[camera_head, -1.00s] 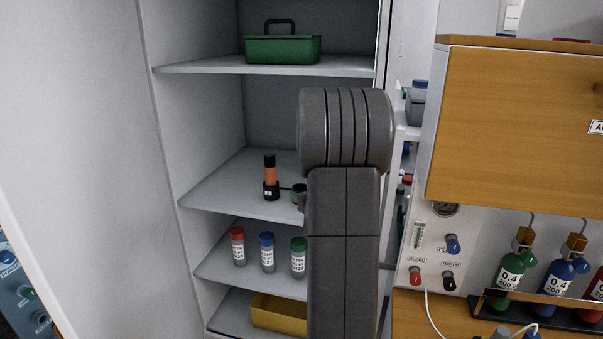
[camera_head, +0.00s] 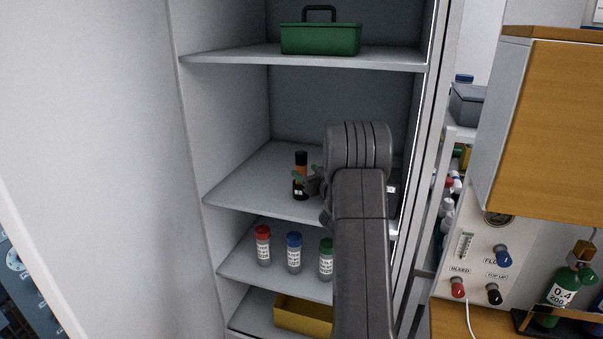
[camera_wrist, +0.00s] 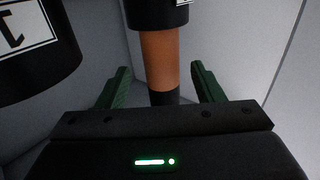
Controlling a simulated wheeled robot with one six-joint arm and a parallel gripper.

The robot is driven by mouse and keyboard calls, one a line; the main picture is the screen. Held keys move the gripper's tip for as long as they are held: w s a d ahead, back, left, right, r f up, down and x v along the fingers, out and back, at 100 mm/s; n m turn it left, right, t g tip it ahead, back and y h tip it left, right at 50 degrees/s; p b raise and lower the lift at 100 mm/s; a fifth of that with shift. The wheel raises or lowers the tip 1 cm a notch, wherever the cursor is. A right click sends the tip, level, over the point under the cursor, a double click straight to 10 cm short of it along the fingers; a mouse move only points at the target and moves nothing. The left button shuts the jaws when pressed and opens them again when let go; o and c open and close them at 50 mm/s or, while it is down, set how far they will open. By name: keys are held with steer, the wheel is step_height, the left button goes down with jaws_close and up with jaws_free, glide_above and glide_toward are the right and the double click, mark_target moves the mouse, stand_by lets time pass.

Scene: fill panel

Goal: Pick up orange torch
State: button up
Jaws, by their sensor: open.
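The orange torch (camera_head: 301,169) stands upright on the middle shelf (camera_head: 245,195) of the cabinet, with an orange middle and black ends. In the wrist view, the torch (camera_wrist: 159,60) shows its orange body between the two green fingers of my gripper (camera_wrist: 160,88). The fingers are apart, one on each side of it, with a gap visible on both sides. In the head view, my gripper (camera_head: 305,180) is at the torch and partly covers it. My arm hides the right part of the shelf.
A black cylinder with a white label (camera_wrist: 35,45) is close at the wrist view's upper left. The lower shelf holds red-capped (camera_head: 263,246), blue-capped (camera_head: 294,253) and green-capped (camera_head: 326,260) bottles. A yellow bin (camera_head: 303,316) is below; a green toolbox (camera_head: 320,38) is above.

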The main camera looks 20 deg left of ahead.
mark_target(304, 171)
steer(key=p+x, duration=0.2)
steer(key=x, duration=0.2)
steer(key=shift+a, duration=0.15)
steer(key=shift+w+a, duration=0.3)
steer(key=shift+a, duration=0.15)
steer(key=c, duration=1.3)
